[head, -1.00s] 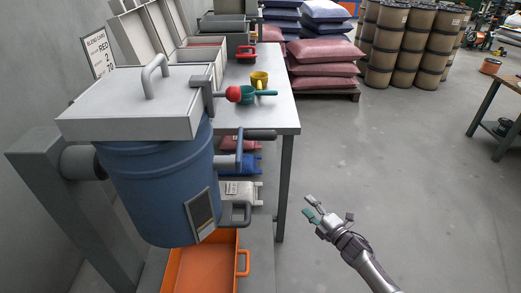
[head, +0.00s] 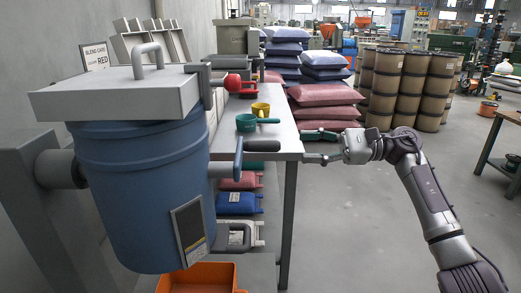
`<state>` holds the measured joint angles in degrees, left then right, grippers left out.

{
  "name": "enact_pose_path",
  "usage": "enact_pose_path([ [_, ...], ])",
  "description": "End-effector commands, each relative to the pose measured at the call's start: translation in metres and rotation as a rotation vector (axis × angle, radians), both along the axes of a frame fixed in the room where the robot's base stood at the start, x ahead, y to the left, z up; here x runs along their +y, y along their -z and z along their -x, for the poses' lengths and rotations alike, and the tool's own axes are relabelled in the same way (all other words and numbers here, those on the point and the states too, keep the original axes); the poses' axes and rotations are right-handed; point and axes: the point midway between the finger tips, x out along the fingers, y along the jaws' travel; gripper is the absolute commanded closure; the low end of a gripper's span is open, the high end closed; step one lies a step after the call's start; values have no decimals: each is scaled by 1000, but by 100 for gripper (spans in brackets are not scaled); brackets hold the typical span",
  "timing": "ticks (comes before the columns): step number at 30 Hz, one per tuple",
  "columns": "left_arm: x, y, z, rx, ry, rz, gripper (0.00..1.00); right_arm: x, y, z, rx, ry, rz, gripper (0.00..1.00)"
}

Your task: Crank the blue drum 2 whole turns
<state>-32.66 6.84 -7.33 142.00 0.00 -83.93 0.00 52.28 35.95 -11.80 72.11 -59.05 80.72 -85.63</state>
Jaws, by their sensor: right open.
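The blue drum (head: 135,190) hangs at the left on a grey stand (head: 30,190), under a grey lid (head: 110,100) with a bar handle. My right gripper (head: 313,147) is open and empty, fingers pointing left, beside the table's right edge. It is apart from the crank, to its right. My left gripper is out of view.
An orange bin (head: 205,278) sits below the drum. Stacked sacks (head: 322,95) and brown barrels (head: 384,85) stand behind. Floor at the right is clear.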

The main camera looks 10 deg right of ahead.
Motion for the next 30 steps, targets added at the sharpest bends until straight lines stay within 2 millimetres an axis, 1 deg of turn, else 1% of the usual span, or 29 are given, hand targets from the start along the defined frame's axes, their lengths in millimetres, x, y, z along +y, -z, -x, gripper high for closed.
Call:
enact_pose_path([
  [1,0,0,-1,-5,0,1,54,12,0,-2,-1,-4,-1,47],
  [9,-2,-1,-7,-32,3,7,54,68,0,-15,1,-3,-4,47],
  [12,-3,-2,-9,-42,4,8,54,85,0,-18,1,-2,-5,47],
  [15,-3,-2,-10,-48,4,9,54,98,0,-21,1,-2,-4,47],
  [18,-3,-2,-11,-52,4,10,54,106,0,-24,2,0,-4,47],
  [21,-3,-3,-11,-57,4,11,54,109,0,-25,2,2,-4,47],
  [29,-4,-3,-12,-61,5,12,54,110,0,-25,3,1,-3,47],
  [30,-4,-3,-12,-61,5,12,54,110,0,-25,3,1,-3,52],
])
